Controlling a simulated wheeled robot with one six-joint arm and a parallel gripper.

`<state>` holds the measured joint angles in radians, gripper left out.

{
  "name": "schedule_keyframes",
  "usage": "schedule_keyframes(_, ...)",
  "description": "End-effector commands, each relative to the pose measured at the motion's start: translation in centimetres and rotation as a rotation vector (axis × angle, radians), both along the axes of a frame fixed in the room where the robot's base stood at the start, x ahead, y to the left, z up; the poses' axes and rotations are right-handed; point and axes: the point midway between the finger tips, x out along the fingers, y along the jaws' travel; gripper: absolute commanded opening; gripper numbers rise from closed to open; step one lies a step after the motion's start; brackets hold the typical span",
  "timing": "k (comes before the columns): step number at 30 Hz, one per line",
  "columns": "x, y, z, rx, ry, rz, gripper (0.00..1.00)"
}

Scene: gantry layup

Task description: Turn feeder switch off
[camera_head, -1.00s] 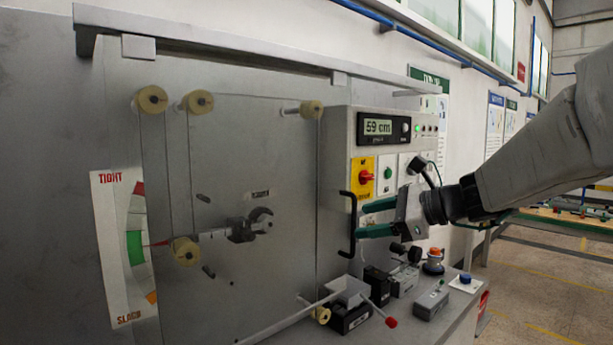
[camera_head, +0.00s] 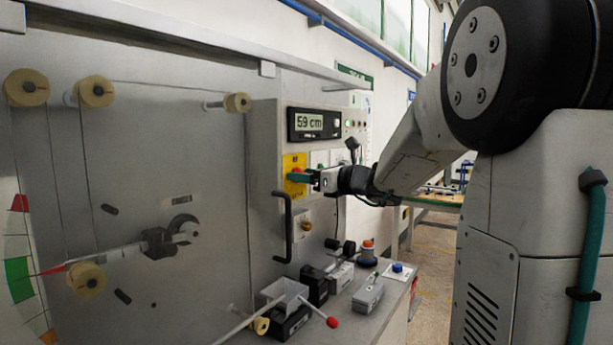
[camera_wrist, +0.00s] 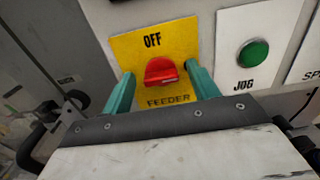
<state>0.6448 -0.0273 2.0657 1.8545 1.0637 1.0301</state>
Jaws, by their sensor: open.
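The feeder switch is a red knob (camera_wrist: 161,72) on a yellow plate (camera_wrist: 140,44) marked OFF above and FEEDER below. In the wrist view the knob's handle lies roughly level across the plate. My gripper (camera_wrist: 160,82) is open, with one green finger on each side of the knob. I cannot tell whether either finger touches it. In the head view my gripper (camera_head: 301,177) is at the yellow plate (camera_head: 291,162) on the control box, and its fingers largely cover the knob.
A green JOG button (camera_wrist: 253,54) is right of the yellow plate. A black bar handle (camera_head: 284,226) sticks out below the switch. A display (camera_head: 313,123) above reads 59 cm.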

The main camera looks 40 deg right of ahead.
Motion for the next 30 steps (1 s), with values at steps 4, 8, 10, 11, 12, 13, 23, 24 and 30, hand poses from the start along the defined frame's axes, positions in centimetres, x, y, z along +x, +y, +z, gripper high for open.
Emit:
schedule_keyframes(4, 0.10, -0.05, 0.02, 0.000, 0.000, -0.002, 0.60)
schedule_keyframes(8, 0.05, -0.16, 0.03, -0.001, 0.000, -0.003, 0.54)
schedule_keyframes(10, 0.04, -0.18, 0.03, -0.001, 0.000, -0.003, 0.35)
schedule_keyframes(11, 0.04, -0.18, 0.03, -0.001, 0.000, -0.003, 0.27)
schedule_keyframes(12, 0.03, -0.18, 0.03, -0.001, 0.000, -0.003, 0.15)
schedule_keyframes(13, 0.03, -0.18, 0.03, -0.001, 0.000, -0.003, 0.15)
schedule_keyframes(23, 0.03, -0.16, 0.03, -0.034, -0.012, -0.003, 0.15)
schedule_keyframes(24, 0.02, -0.15, 0.03, -0.047, -0.017, -0.003, 0.15)
schedule_keyframes(30, -0.01, -0.10, 0.02, -0.159, -0.058, -0.003, 0.15)
